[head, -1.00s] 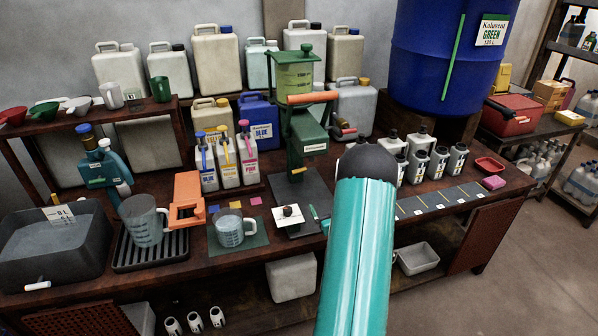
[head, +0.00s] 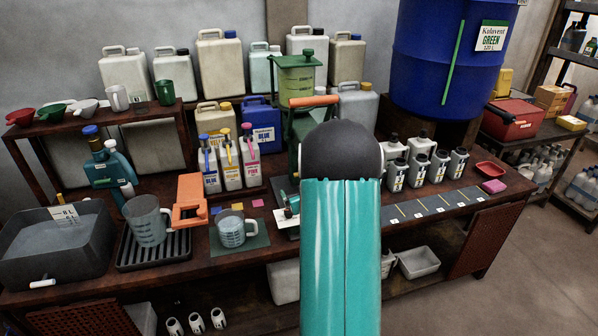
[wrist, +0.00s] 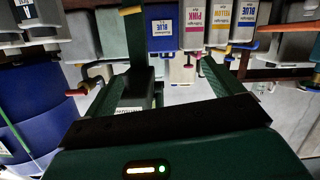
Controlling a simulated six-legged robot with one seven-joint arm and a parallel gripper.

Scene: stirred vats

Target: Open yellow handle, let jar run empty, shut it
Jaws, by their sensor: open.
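A green-tinted jar (head: 296,82) with a dark green lid tops the green stand at the middle of the bench. An orange bar handle (head: 314,101) sits just under it. In the wrist view, which is upside down, a small yellow piece (wrist: 130,10) shows against a green post (wrist: 137,40); I cannot tell whether it is the yellow handle. My gripper (wrist: 162,75) has its two dark green fingers apart with nothing visible held between them. In the head view my arm hides the gripper and the stand's lower part.
Labelled blue, yellow and pink bottles (head: 229,162) stand left of the stand. A measuring jug (head: 231,231) is on a green mat, left of my arm. Several small grey bottles (head: 419,171) stand to the right. A big blue drum (head: 425,60) rises behind them.

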